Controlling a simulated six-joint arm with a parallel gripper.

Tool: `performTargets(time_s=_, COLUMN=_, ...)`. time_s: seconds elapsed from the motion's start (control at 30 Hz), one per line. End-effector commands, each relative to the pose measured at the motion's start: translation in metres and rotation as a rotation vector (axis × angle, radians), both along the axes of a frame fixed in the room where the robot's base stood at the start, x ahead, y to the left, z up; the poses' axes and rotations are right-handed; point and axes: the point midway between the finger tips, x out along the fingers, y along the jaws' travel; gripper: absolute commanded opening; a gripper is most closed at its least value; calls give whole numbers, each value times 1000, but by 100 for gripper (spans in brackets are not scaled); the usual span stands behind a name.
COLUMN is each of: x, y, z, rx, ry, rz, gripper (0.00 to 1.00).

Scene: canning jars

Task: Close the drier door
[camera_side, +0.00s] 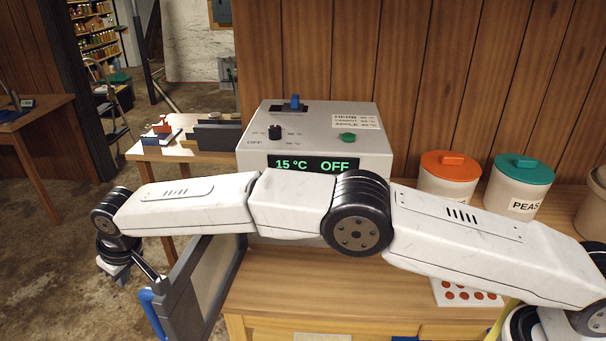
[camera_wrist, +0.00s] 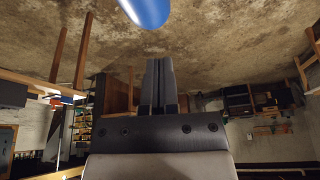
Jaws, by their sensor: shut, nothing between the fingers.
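The drier (camera_side: 318,116) is a light grey box on the wooden table, with a display reading 15 °C OFF. Its grey-framed door (camera_side: 192,290) stands open at the front left, swung out past the table edge. A blue handle (camera_side: 154,314) is on the door's outer side. My gripper (camera_side: 150,272) is at the left, beside the door near the handle, and my arm hides much of the drier's front. In the wrist view my gripper (camera_wrist: 158,65) has its fingers together and empty, with a blue rounded piece (camera_wrist: 148,10), likely the handle, at the top edge.
An orange-lidded canister (camera_side: 449,180) and a green-lidded canister (camera_side: 519,185) stand on the table right of the drier. A side table (camera_side: 170,150) with small equipment is behind left. Open concrete floor (camera_side: 60,240) lies left of the door.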

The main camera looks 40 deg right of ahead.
Motion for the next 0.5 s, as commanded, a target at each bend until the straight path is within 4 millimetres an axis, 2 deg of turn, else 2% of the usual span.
performTargets(time_s=0.5, x=-17, y=-9, z=-3, rx=0, ry=0, rz=1, gripper=0)
